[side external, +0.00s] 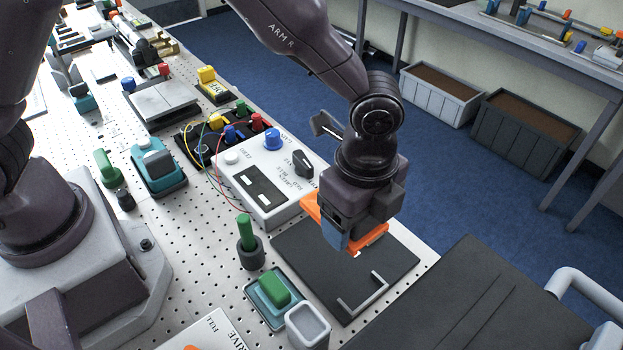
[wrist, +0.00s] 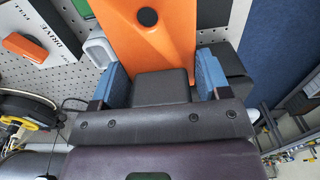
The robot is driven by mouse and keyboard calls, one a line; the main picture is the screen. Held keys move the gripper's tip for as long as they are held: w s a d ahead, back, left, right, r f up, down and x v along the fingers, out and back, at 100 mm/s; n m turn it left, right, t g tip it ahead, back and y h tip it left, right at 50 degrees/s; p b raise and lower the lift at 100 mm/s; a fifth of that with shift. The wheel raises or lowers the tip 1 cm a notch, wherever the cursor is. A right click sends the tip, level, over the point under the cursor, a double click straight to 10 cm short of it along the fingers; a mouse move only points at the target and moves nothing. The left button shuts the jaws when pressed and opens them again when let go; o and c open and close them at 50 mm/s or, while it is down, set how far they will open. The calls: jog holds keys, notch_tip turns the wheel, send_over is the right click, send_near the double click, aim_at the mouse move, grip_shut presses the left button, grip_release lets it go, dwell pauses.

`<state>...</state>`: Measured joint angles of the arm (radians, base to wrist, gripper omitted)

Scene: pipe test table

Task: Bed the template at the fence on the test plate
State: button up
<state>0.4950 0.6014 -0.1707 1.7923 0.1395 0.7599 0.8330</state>
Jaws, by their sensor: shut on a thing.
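My gripper (side external: 345,235) is shut on the orange template (side external: 370,243), which hangs above the dark test plate (side external: 295,257) in the side view. A gap between template and plate seems to show, but its height is hard to judge. The pale L-shaped fence (side external: 366,297) stands on the plate's near part, in front of the template. In the wrist view the template (wrist: 150,45), with a dark round spot, runs up between the blue fingers of my gripper (wrist: 163,80). There the template hides much of the plate, and the fence cannot be made out.
A grey-white control box (side external: 262,185) with knobs stands just behind the plate. A green peg in a dark holder (side external: 248,248), a teal block with a green top (side external: 268,295) and an open grey cup (side external: 307,325) stand left of the plate. Blue floor lies right.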

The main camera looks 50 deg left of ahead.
jog(key=shift+s+d, duration=0.15)
jog(key=shift+d, duration=0.9)
send_near(354, 287)
jog(key=shift+d, duration=0.1)
jog(key=shift+f, duration=0.2)
jog(key=shift+f, duration=0.15)
jog(key=shift+f, duration=3.05)
jog(key=shift+f, duration=0.1)
